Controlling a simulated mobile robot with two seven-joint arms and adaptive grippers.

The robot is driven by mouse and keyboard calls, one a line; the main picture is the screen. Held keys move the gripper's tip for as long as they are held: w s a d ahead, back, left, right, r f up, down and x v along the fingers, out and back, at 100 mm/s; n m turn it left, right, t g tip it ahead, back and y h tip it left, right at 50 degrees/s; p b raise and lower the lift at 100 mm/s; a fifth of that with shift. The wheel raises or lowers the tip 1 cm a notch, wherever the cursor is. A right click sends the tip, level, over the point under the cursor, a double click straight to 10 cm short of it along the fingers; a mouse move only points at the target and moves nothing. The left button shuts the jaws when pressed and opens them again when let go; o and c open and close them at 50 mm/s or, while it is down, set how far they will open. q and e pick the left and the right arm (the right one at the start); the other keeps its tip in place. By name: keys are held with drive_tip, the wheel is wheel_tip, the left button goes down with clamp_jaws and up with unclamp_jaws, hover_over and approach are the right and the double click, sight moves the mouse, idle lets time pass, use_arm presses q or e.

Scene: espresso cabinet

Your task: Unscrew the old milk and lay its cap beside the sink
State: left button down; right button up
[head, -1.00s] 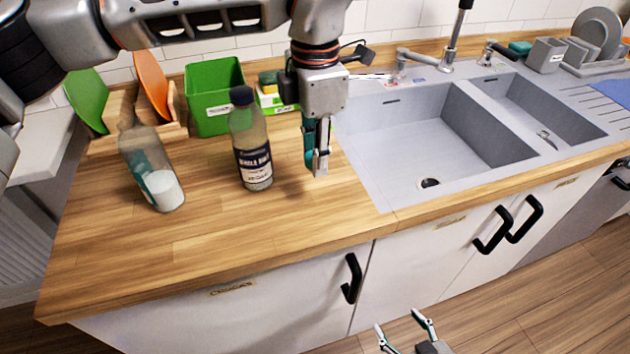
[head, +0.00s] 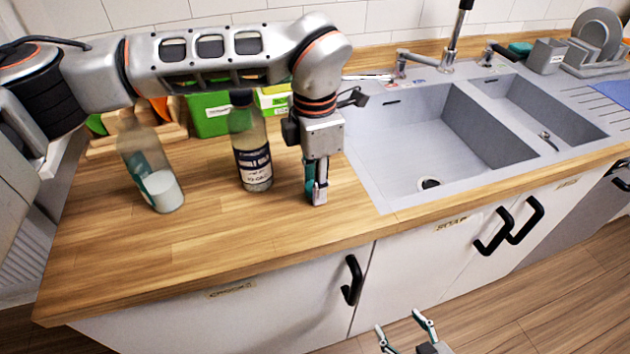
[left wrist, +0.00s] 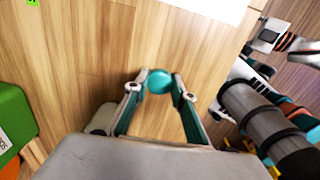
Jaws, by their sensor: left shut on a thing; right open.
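My left gripper (head: 319,196) points down at the wooden counter, just left of the sink (head: 395,135). It is shut on a teal round cap (left wrist: 160,82), which shows between the fingertips in the left wrist view; the fingers mostly hide it in the head view. A clear bottle (head: 150,165) with some white milk at the bottom stands at the left of the counter, with no cap visible on its neck. My right gripper (head: 402,325) is open and empty, low in front of the cabinets.
A green bin (head: 208,115) and a wooden rack (head: 165,132) with coloured boards stand at the back, partly behind my left arm. The tap (head: 425,62) rises behind the sink. The counter's front strip (head: 200,250) is clear.

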use_arm(q)
drive_tip(key=c, duration=1.7)
unclamp_jaws()
wheel_tip(320, 180, up, 12)
drive_tip(key=shift+r, duration=0.1)
